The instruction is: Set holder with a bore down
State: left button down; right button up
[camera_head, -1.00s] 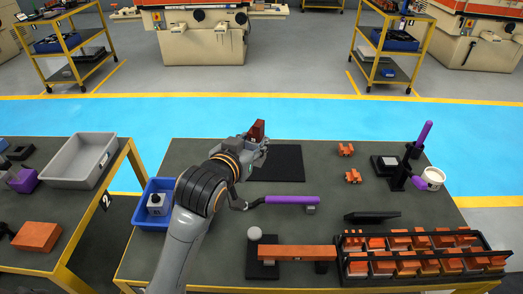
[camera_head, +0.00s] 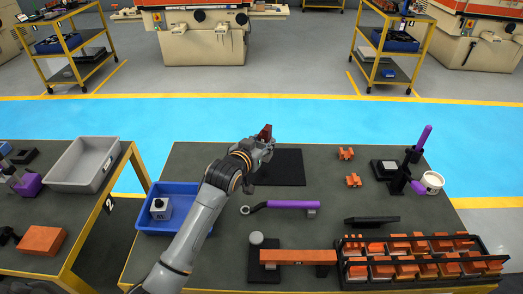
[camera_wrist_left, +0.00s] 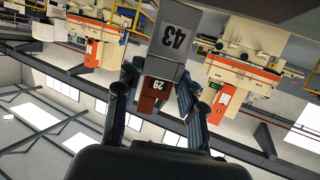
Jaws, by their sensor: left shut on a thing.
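My left gripper (camera_head: 262,148) is shut on the holder (camera_wrist_left: 175,42), a grey block marked 43. A red-brown block (camera_head: 265,132) marked 29 is joined to it and sticks up above the gripper in the head view. In the left wrist view this red-brown block (camera_wrist_left: 154,92) shows between the fingers. The gripper is at the left rear part of a black mat (camera_head: 285,170) on the table. Gripper and arm hide much of the holder in the head view, and its bore cannot be seen. I cannot tell whether it touches the table. My right gripper is not in view.
A blue bin (camera_head: 150,222) with a grey block (camera_head: 160,208) stands at the left. A purple-handled wrench (camera_head: 290,204) lies in front of the mat. Orange pieces (camera_head: 346,153), a black stand (camera_head: 400,180) and a white cup (camera_head: 432,182) are at the right. A filled rack (camera_head: 420,284) is in front.

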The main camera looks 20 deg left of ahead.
pick_arm(q)
jog(key=shift+w+a+f, duration=0.15)
jog(key=shift+w+f, duration=0.1)
jog(key=shift+w, duration=0.15)
jog(key=shift+f+p, duration=0.4)
jog(key=shift+f, duration=1.15)
jog(key=c, duration=1.2)
grip_release()
jog(key=shift+f, duration=0.3)
jog(key=o, duration=0.4)
jog(key=shift+s, duration=0.1)
jog(key=shift+r, duration=0.15)
jog(key=shift+s, duration=0.1)
jog(key=v, duration=1.1)
jog(key=shift+s+r+b, duration=0.25)
jog(key=shift+s+b, duration=0.1)
jog(key=shift+b, duration=0.05)
